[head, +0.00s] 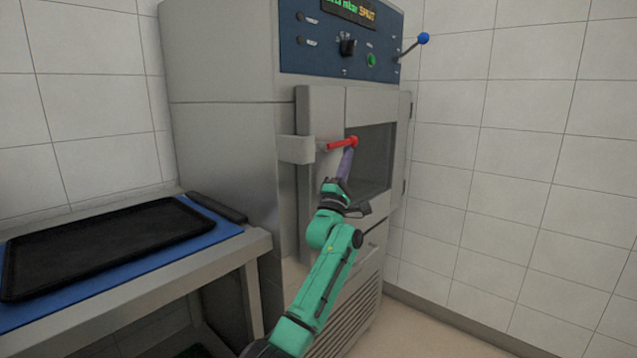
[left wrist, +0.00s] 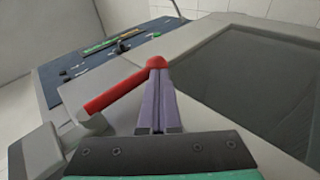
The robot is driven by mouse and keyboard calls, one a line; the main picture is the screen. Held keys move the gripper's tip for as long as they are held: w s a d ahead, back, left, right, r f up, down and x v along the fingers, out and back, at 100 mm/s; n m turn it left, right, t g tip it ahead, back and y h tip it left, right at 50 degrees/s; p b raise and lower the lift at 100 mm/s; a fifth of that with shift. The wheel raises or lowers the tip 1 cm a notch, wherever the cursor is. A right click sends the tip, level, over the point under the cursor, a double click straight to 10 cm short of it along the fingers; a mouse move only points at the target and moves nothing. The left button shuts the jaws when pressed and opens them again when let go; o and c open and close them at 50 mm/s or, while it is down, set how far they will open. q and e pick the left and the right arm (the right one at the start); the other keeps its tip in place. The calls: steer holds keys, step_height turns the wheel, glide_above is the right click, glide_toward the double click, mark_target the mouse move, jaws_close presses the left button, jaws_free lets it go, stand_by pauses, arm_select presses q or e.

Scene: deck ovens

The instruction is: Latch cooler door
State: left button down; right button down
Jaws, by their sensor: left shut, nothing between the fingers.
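The cooler door (head: 326,110) is a grey panel with a dark window on the front of the tall steel cabinet. It looks closed or nearly so; I cannot tell whether it sits flush. A red latch handle (head: 342,143) lies roughly level across its left edge, beside a grey latch block (head: 296,149). The red handle also shows in the left wrist view (left wrist: 118,92), with its round end at the fingertips. My left gripper (head: 349,152) has its purple fingers shut and empty, at the right end of the handle, seemingly touching it. My right gripper is not in view.
A steel table (head: 255,243) on the left bears a black tray (head: 110,240) on a blue mat (head: 219,231). Above the door is a blue control panel (head: 325,50) with a blue-knobbed lever (head: 423,39). A tiled wall (head: 520,150) stands close on the right.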

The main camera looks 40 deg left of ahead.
arm_select(q)
steer(key=shift+r, duration=0.15)
